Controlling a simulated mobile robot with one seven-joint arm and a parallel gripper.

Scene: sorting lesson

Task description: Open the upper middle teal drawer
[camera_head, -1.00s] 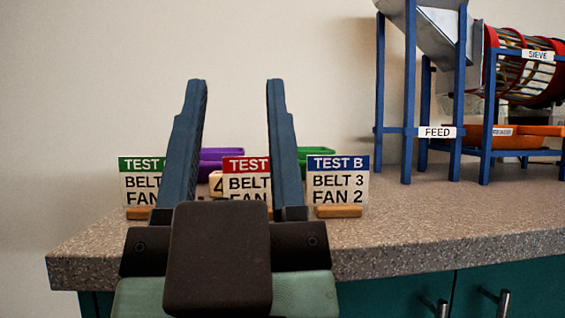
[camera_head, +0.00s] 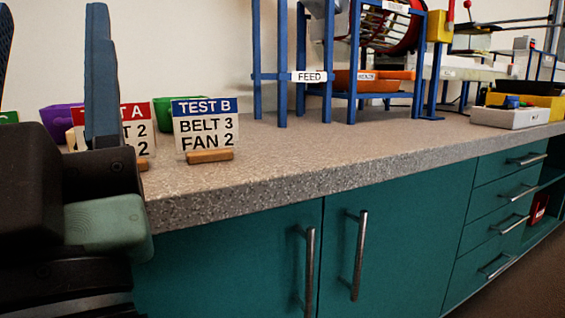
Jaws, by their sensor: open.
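A teal drawer stack stands at the right of the view, several drawers high, each with a horizontal metal bar handle. The upper middle drawer (camera_head: 492,204), second from the top, looks shut, its front in line with the others. Its handle (camera_head: 518,193) is in plain view. My gripper (camera_head: 50,12) is open, with its fingers pointing up at the far left edge of the view. The left finger is mostly cut off by the frame. My gripper is far to the left of the drawers and touches none of them.
Two teal cupboard doors (camera_head: 245,265) with vertical bar handles (camera_head: 358,255) lie between my gripper and the drawers. The speckled countertop (camera_head: 300,160) overhangs them. It bears a Test B card (camera_head: 206,125), a blue-framed feed rig (camera_head: 283,70) and a white tray (camera_head: 510,117).

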